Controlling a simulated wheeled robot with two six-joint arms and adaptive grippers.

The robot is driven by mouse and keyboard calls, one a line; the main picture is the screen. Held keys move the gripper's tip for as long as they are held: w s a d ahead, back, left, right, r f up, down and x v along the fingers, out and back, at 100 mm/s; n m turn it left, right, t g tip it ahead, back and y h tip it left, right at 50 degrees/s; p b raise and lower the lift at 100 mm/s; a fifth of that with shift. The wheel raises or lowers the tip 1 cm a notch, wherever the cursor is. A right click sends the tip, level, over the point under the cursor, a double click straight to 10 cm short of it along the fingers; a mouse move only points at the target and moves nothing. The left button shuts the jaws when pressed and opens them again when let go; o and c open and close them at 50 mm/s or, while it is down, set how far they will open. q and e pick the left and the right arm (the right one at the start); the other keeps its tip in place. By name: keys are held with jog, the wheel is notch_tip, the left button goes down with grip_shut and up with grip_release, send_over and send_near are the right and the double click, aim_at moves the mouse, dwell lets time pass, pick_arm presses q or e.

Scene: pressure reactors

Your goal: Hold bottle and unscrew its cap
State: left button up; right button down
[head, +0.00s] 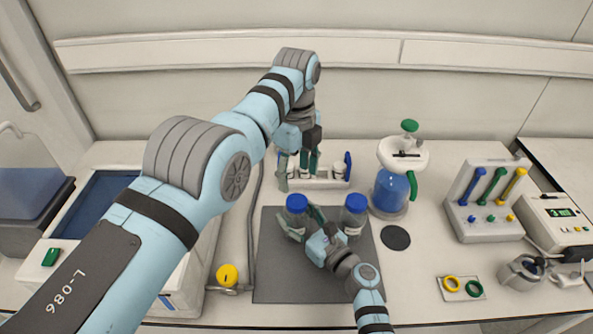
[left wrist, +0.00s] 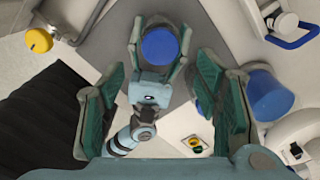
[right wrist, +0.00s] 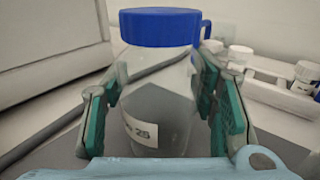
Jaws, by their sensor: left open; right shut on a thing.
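A clear bottle (right wrist: 160,105) with a white label and a blue cap (right wrist: 160,27) stands upright on the dark mat (head: 280,275). The cap is on the bottle; it also shows in the head view (head: 297,202) and left wrist view (left wrist: 160,45). My right gripper (head: 302,222) is shut around the bottle body below the cap. My left gripper (head: 299,172) points down with fingers apart and empty, behind and above the bottle in the head view. In the left wrist view the cap lies just ahead of the open fingers (left wrist: 160,72).
A second blue-capped bottle (head: 355,205) stands right of the held one. A flask of blue liquid (head: 391,190) with a green handle is further right. A white rack (head: 325,183) stands behind. A yellow knob (head: 227,275) is left of the mat. The mat's front is clear.

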aim_at(296, 200)
pick_arm(q)
jog(key=m, duration=0.7)
jog(key=shift+m, duration=1)
jog(key=shift+f+m, duration=0.15)
jog(key=shift+m, duration=0.25)
notch_tip(296, 200, down, 8)
jog(key=shift+r, duration=0.1)
jog(key=shift+c, duration=0.3)
